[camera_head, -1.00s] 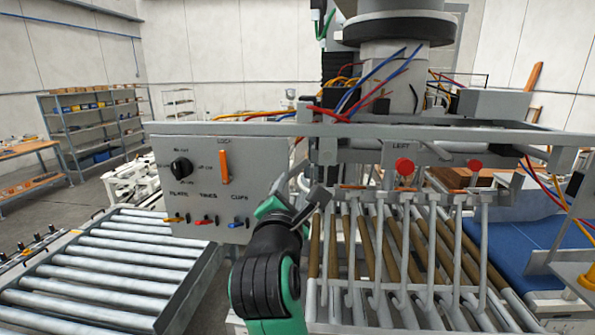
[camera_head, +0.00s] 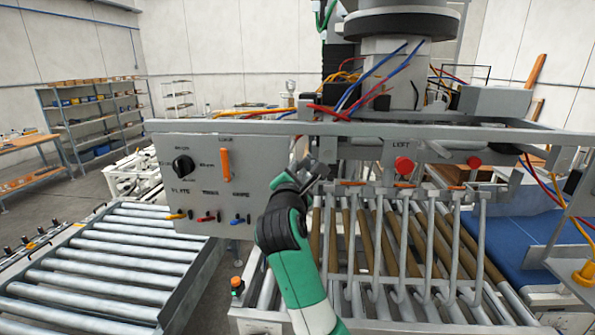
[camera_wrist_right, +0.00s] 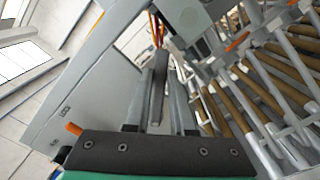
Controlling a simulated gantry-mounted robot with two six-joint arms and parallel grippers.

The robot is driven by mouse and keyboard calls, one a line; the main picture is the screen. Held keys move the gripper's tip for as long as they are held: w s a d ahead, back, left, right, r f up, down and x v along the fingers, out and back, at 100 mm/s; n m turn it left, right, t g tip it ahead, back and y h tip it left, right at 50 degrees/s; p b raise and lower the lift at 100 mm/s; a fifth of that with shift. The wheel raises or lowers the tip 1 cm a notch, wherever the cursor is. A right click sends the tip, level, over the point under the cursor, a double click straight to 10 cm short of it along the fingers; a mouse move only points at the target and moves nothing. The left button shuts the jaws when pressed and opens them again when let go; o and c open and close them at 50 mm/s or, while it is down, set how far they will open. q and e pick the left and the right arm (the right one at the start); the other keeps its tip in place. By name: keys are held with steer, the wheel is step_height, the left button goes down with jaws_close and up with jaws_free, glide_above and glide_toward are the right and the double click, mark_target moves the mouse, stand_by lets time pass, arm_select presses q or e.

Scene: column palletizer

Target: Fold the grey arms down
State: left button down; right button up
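The grey arms (camera_head: 430,250) are a row of bent rods hanging from a bar in the right half of the head view. They slope down over brown slats and rollers and also show at the right of the right wrist view (camera_wrist_right: 275,100). My right gripper (camera_head: 312,178) is at the upper left of this row, in front of the frame between the control panel (camera_head: 215,205) and the rods. In the wrist view its fingers (camera_wrist_right: 160,95) point toward grey bars. I cannot tell whether they touch or grip anything. My left gripper is out of view.
The panel has a black knob (camera_head: 182,166), an orange lock lever (camera_head: 226,164) and small coloured levers (camera_head: 207,217). Red buttons (camera_head: 404,166) sit above the rods. A roller conveyor (camera_head: 110,260) is at left, a blue belt (camera_head: 520,240) at right.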

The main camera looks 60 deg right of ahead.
jaws_close()
steer(key=shift+r, duration=0.1)
stand_by(1.1)
